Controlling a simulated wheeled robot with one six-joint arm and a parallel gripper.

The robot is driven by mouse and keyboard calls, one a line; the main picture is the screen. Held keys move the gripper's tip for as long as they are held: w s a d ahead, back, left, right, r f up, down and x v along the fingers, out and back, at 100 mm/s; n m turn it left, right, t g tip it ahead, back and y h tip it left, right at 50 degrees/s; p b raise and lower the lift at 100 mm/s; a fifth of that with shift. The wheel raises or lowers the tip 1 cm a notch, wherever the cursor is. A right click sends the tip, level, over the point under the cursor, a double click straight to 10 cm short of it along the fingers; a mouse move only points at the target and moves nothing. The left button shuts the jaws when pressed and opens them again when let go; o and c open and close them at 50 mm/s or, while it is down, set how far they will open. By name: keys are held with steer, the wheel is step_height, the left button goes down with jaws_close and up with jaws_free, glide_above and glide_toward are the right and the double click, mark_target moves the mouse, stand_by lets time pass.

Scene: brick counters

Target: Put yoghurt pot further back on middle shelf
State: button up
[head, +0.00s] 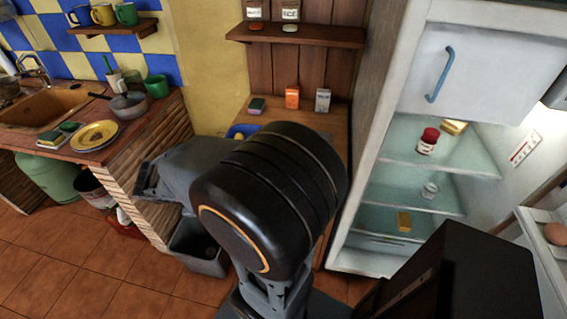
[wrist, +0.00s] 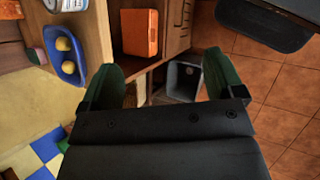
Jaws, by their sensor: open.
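A small pale, see-through pot (head: 431,188) stands on the middle glass shelf (head: 390,188) of the open fridge in the head view. It seems to be the yoghurt pot, but it is too small to tell for sure. My gripper (wrist: 165,82) is open and empty in the wrist view, its two green fingers wide apart. It points down toward the wooden counter and the floor, well to the left of the fridge. The pot is not in the wrist view.
A blue bowl (wrist: 67,62) of yellow fruit, an orange box (wrist: 140,32) and a grey bin (wrist: 184,80) are near my gripper.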

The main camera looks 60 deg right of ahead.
steer(key=shift+o, duration=0.2)
steer(key=d+f+n+g+h+b, duration=0.1)
steer(key=d+f+n+g+h, duration=0.2)
steer(key=d, duration=0.4)
steer(key=shift+w+n+h+b, duration=0.15)
steer(key=shift+n+h+b, duration=0.2)
steer(key=shift+h, duration=0.35)
steer(key=shift+s+d+f+n+h+b, duration=0.25)
steer(key=shift+d+n+h, duration=0.7)
steer(key=shift+d, duration=2.25)
steer(key=shift+s+d+f+n+h+b, duration=0.2)
steer(key=shift+d+n+h, duration=0.75)
steer(key=shift+d, duration=2.25)
steer(key=shift+d+f+n+h+b, duration=0.1)
steer(key=shift+d+f+n+h, duration=0.6)
steer(key=shift+d, duration=2.5)
steer(key=shift+r+h, duration=0.3)
steer(key=c, duration=1)
